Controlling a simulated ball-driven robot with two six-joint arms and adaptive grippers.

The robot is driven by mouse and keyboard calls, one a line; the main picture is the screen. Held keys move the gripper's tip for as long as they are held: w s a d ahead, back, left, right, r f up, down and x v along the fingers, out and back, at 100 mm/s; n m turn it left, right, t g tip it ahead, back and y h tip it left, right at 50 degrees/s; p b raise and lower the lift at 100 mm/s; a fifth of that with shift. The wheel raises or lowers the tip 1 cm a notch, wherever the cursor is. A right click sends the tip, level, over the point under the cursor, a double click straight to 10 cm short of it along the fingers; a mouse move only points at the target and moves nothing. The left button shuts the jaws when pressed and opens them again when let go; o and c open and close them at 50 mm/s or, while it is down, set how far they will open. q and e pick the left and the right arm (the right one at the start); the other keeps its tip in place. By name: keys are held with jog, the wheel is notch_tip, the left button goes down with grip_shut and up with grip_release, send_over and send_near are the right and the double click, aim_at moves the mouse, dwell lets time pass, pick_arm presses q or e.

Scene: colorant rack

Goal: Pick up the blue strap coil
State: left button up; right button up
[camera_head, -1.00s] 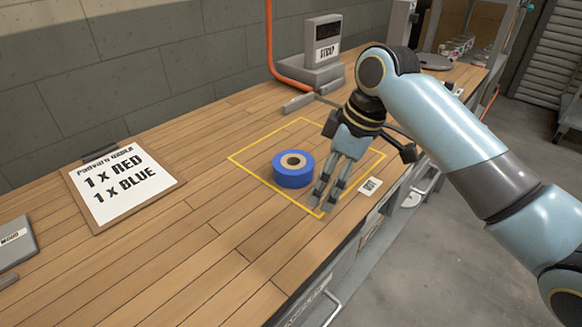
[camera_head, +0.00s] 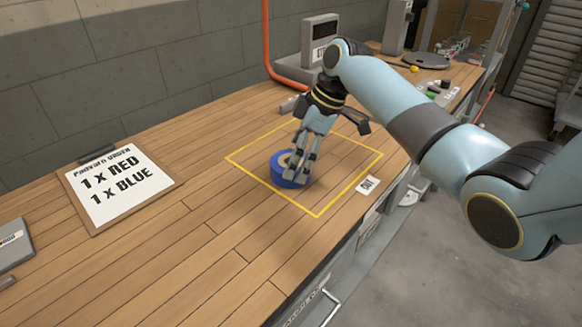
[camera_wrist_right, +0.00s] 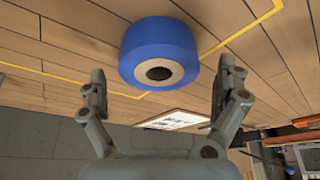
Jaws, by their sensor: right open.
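The blue strap coil (camera_head: 279,166) lies flat on the wooden bench inside a yellow outlined square. My right gripper (camera_head: 300,178) is above and in front of it in the head view, with its fingers pointing down and partly covering the coil. In the right wrist view the coil (camera_wrist_right: 158,48) sits ahead of the two spread fingers (camera_wrist_right: 165,82), its tan core and dark hole facing the camera. The gripper is open and nothing is between its pads; whether a finger touches the coil I cannot tell. My left gripper is not in view.
A clipboard order sheet (camera_head: 118,186) reading 1 x RED, 1 x BLUE lies to the left. A small OUT label (camera_head: 368,185) lies near the bench's front edge. A grey scale-like device (camera_head: 320,45) and an orange pipe (camera_head: 266,40) stand behind.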

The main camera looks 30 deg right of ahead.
jog(key=shift+x, duration=1.45)
jog(key=shift+w, duration=0.1)
jog(key=c, duration=1)
jog(key=shift+c, duration=0.4)
jog(key=shift+r, duration=0.15)
